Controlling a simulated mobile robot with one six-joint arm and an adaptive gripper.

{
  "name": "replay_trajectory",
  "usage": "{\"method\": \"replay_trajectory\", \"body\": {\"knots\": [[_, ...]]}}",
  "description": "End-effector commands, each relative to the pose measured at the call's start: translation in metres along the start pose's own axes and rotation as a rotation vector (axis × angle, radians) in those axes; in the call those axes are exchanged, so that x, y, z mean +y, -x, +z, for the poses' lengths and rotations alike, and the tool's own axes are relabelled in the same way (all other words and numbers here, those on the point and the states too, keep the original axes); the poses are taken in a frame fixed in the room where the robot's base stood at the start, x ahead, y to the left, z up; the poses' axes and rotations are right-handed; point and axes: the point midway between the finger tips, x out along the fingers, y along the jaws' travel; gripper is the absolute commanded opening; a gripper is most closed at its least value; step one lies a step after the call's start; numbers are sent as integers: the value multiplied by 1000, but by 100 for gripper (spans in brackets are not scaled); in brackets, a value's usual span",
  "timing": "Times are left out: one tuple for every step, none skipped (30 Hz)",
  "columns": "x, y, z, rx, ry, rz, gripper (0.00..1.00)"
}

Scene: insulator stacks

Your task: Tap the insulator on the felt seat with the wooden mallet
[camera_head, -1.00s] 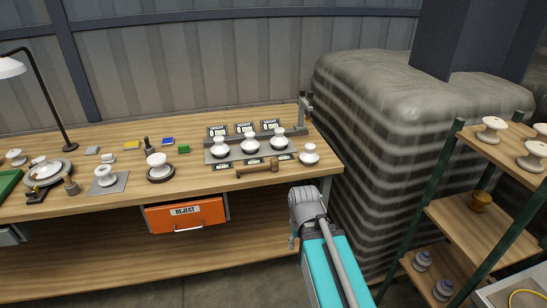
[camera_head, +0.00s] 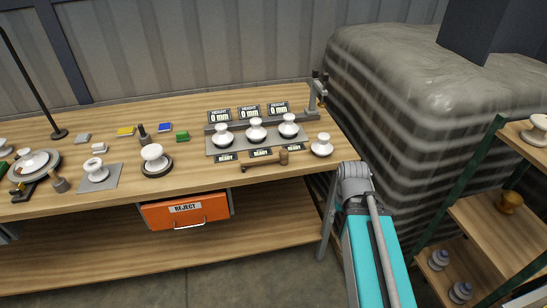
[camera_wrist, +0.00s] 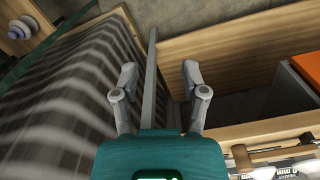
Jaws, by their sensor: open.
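The wooden mallet (camera_head: 262,163) lies on the bench, its head to the right and its handle to the left, in front of the row of display plates. A white insulator (camera_head: 153,153) sits upright on a dark round pad (camera_head: 158,172), which looks like the felt seat. Another white insulator (camera_head: 96,171) stands on a grey square plate (camera_head: 110,182) to its left. My gripper (camera_wrist: 158,75) is open and empty in the wrist view, its fingers apart beside the bench end. In the head view my arm is right of the bench; the fingertips cannot be made out there.
Several white insulators stand near the mallet: a row on a grey gauge stand (camera_head: 213,147) and one loose insulator (camera_head: 322,146) near the bench's right end. An orange reject drawer (camera_head: 185,211) hangs under the bench. Wrapped stacks (camera_head: 400,110) and a shelf (camera_head: 480,215) stand at right.

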Motion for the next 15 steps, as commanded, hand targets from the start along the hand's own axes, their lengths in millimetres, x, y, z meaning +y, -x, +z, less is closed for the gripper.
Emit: {"method": "replay_trajectory", "body": {"knots": [[0,0,0,0,0,0,57],[0,0,0,0,0,0,57],[0,0,0,0,0,0,57],[0,0,0,0,0,0,57],[0,0,0,0,0,0,57],[0,0,0,0,0,0,63],[0,0,0,0,-1,0,68],[0,0,-1,0,-2,0,69],[-1,1,-2,0,-5,0,69],[-1,2,-3,0,-9,0,69],[-2,2,-5,0,-13,0,69],[-3,4,-8,0,-23,0,69],[-5,6,-10,0,-33,0,69],[-2,7,-14,0,-42,0,69],[1,10,-19,0,-59,0,69]]}}
